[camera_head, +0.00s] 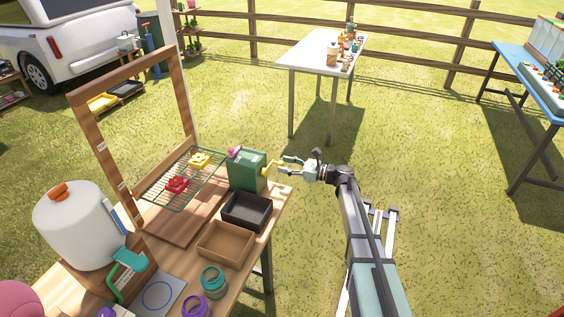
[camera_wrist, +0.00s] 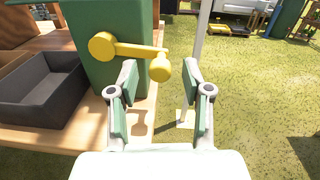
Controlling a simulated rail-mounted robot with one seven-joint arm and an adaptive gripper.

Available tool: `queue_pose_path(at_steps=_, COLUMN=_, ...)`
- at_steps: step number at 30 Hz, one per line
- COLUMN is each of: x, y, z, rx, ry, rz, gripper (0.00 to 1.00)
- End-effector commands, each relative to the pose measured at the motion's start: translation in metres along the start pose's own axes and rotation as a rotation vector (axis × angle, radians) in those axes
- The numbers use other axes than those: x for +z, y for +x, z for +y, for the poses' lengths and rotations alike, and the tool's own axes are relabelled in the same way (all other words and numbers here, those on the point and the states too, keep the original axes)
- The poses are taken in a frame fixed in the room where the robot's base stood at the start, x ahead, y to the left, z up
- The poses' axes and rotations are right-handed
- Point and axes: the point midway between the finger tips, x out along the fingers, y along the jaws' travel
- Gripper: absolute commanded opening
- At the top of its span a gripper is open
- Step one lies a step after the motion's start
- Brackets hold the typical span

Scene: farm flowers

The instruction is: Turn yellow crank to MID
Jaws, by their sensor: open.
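The yellow crank (camera_wrist: 135,50) is on the side of a green box (camera_wrist: 106,18) at the table's edge. In the wrist view its arm runs right from a round hub to a knob (camera_wrist: 160,68) that hangs slightly lower. My gripper (camera_wrist: 160,75) is open, with its fingertips on either side of the knob; I cannot tell whether either finger touches it. In the head view my gripper (camera_head: 294,166) is at the right side of the green box (camera_head: 247,172), and the crank is small and partly hidden there. No MID mark is readable.
A black tray (camera_head: 246,212) and a brown tray (camera_head: 226,245) sit on the wooden table in front of the box. A wire rack (camera_head: 172,196) with red and yellow flower-shaped pieces is to its left. Grass to the right of the table is open.

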Motion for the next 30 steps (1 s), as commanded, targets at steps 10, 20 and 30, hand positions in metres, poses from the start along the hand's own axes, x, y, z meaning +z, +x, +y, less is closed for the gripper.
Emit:
queue_pose_path(at_steps=10, x=0.0, y=0.02, z=0.0, rx=-0.001, ry=-0.001, rz=-0.001, gripper=0.49)
queue_pose_path(at_steps=20, x=0.0, y=0.019, z=0.0, rx=-0.001, ry=-0.001, rz=0.0, gripper=0.03)
queue_pose_path(at_steps=30, x=-0.001, y=0.025, z=0.003, rx=0.006, ry=0.011, rz=-0.001, gripper=0.0)
